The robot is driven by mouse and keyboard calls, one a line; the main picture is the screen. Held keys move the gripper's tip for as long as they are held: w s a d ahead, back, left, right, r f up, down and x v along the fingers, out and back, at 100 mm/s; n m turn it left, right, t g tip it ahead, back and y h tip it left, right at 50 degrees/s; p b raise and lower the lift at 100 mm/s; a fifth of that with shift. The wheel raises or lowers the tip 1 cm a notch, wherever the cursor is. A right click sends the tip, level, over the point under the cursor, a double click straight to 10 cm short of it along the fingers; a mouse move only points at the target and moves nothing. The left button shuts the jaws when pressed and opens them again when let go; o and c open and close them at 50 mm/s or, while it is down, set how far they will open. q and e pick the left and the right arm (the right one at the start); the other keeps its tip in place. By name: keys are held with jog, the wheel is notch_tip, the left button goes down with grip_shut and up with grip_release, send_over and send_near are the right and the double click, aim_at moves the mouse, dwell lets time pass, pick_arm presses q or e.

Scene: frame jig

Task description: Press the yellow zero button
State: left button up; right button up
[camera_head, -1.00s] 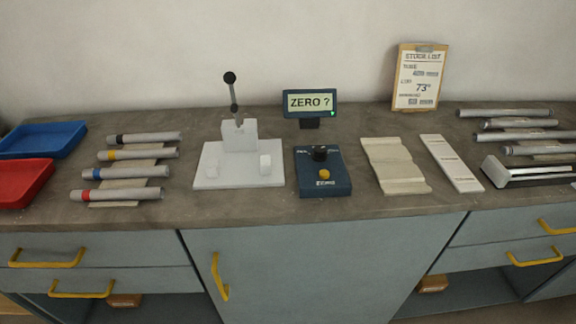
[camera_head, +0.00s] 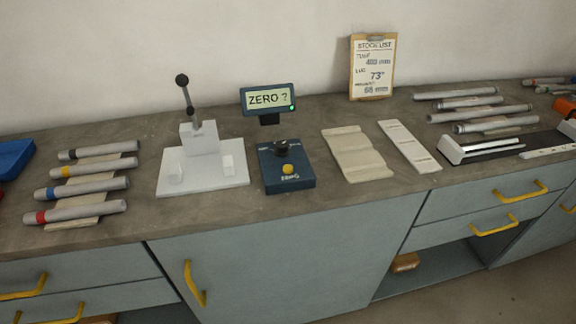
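The yellow zero button (camera_head: 288,169) is a small round knob on the front part of a dark blue control box (camera_head: 287,183). The box lies on the worktop near the middle of the head view, with a black knob (camera_head: 281,147) behind the button. A small display (camera_head: 268,99) on a stand behind the box reads "ZERO ?" and has a green light. Neither of my grippers shows in the view, and nothing touches the button.
A white lever press (camera_head: 203,170) stands left of the box. Beige slabs (camera_head: 354,154) lie to its right. Banded tubes (camera_head: 88,182) lie on the left, grey tubes (camera_head: 470,105) on the right. A stock list clipboard (camera_head: 372,67) leans on the wall.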

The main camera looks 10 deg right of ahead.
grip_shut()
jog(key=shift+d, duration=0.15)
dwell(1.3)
